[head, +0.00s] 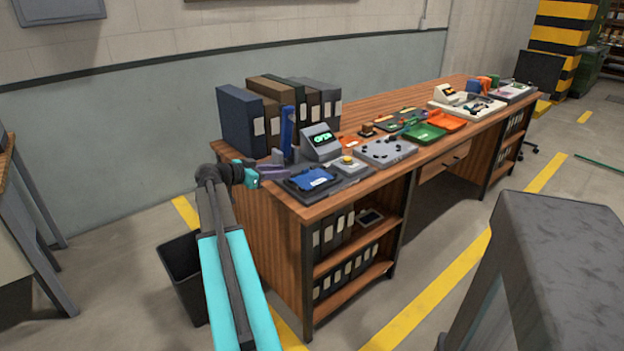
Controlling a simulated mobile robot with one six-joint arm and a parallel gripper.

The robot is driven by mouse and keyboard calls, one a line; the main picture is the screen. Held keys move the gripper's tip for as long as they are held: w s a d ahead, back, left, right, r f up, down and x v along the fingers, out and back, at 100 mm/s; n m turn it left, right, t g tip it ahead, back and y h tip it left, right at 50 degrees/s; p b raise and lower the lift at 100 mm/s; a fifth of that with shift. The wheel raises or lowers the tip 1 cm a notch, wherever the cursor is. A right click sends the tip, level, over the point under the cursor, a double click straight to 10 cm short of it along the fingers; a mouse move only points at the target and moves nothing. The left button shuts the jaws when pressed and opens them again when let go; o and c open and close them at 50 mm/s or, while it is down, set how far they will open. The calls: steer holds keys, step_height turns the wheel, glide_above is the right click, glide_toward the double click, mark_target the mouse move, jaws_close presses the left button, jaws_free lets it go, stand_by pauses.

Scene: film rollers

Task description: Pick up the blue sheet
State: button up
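A flat blue sheet (312,180) with a small white mark lies on a dark tray (346,185) at the near left end of the wooden desk. My gripper (277,170) is just left of the sheet, over the desk's left edge, and appears apart from it. Its fingers are small and grey in this view, and I cannot tell whether they are open or shut. I see nothing clearly held in them.
A grey box with a green display (321,142) and a row of binders (242,118) stand behind the sheet. A blue upright object (287,130) stands near the binders. A grey panel with black knobs (386,151) lies right. A black bin (184,275) stands below left.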

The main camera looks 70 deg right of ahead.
mark_target(301, 175)
steer(key=shift+x, duration=2.4)
steer(key=shift+d, duration=0.15)
steer(key=shift+p+x, duration=0.3)
steer(key=shift+x, duration=2.2)
jaws_close()
